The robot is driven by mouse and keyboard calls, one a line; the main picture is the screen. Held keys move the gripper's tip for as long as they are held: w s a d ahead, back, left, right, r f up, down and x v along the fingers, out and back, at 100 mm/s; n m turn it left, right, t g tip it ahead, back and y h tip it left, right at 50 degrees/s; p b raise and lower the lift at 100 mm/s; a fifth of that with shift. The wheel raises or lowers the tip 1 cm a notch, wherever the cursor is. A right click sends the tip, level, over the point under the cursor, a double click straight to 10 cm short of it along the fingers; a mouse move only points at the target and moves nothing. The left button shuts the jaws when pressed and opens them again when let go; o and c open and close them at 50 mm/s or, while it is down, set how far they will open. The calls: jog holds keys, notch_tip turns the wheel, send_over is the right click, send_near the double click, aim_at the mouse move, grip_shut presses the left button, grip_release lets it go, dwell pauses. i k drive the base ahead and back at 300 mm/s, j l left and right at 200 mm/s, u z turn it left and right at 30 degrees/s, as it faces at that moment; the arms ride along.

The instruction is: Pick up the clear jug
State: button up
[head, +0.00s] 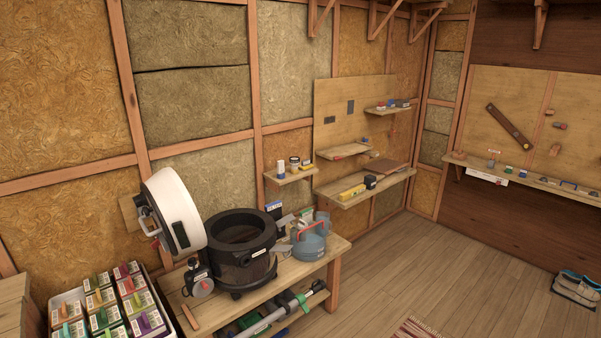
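A rounded, bluish-grey vessel (308,246) with a reddish handle or top stands at the right end of the low wooden bench (225,312). It looks partly see-through and is the closest match to the clear jug, but it is too small to be sure. Small grey and dark items crowd its left side. A big black drum (240,250) stands just left of it on the bench. My gripper is not in view.
A large white lid-like part (176,208) leans left of the drum. Long green-and-grey tools (283,312) lie below the benchtop. A box of colourful packets (110,305) is at lower left. The wooden floor (430,275) is mostly clear at right.

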aim_at(321, 215)
jog(key=i+l+z, duration=0.15)
jog(key=i+z, duration=0.15)
jog(key=i, duration=0.4)
jog(key=i+z, duration=0.3)
jog(key=i, duration=0.45)
jog(key=i+j+z, duration=0.3)
jog(key=i, duration=0.4)
jog(key=i+u, duration=0.25)
jog(key=i, duration=0.15)
jog(key=i+l+u, duration=0.3)
jog(key=i+j+u, duration=0.1)
jog(key=i+u, duration=0.7)
jog(key=u, duration=0.15)
